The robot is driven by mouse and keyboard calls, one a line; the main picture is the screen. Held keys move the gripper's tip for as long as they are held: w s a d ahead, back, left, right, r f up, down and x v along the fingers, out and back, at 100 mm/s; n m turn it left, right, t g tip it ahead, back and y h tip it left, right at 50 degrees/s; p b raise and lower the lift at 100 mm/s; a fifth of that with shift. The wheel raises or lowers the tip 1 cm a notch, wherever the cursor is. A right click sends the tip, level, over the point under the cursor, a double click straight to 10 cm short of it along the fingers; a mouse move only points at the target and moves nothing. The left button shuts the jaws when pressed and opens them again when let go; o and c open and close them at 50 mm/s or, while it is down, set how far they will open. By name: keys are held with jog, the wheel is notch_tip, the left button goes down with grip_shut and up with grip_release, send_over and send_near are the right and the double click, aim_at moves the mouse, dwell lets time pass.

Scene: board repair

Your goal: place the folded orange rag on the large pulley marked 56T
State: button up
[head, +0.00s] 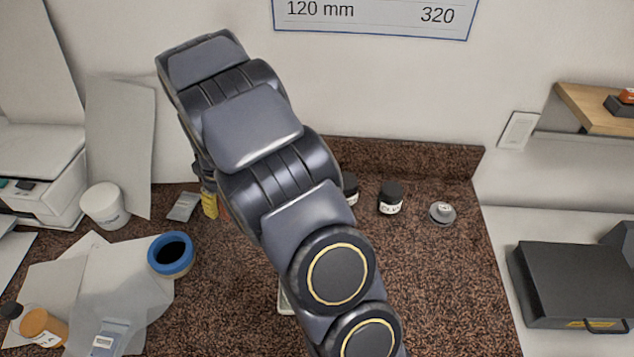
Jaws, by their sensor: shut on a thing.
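My arm crosses the middle of the head view and hides much of the counter. My gripper cannot be made out; the arm covers the place behind it. A small orange sliver (223,213) shows at the arm's left edge, next to a yellow item; I cannot tell whether it is the folded rag. A grey round part with a raised hub (442,211) lies at the right back of the counter. It may be a pulley, but no 56T marking can be read on it. No other pulley is clearly visible.
A dark-lidded jar (391,198) stands left of the grey round part. A blue-rimmed pot (171,256), a white tub (104,205) and a tipped amber bottle (43,327) are at left. A black case (572,284) sits at right. The speckled counter (450,290) is clear at right front.

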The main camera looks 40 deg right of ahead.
jog(key=s+d+m, duration=0.2)
jog(key=s+d, duration=0.1)
jog(key=d, duration=0.4)
jog(key=s+d+m, duration=0.2)
jog(key=s+d, duration=0.1)
jog(key=d, duration=0.4)
jog(key=s+d+r+m+h, duration=0.1)
jog(key=s+d+m, duration=0.4)
jog(key=s+d, duration=0.6)
jog(key=s+d+r+m+h, duration=0.15)
jog(key=s+d+m, duration=0.5)
jog(key=s, duration=0.75)
jog(key=n, duration=0.2)
send_over(444, 206)
jog(key=shift+y, duration=0.35)
jog(key=f, duration=0.9)
jog(key=shift+s+a+f, duration=0.25)
jog(key=shift+s, duration=0.05)
jog(key=shift+d+f, duration=0.1)
jog(key=shift+f, duration=1.6)
jog(key=shift+f, duration=0.1)
jog(key=o, duration=0.9)
jog(key=shift+c, duration=0.2)
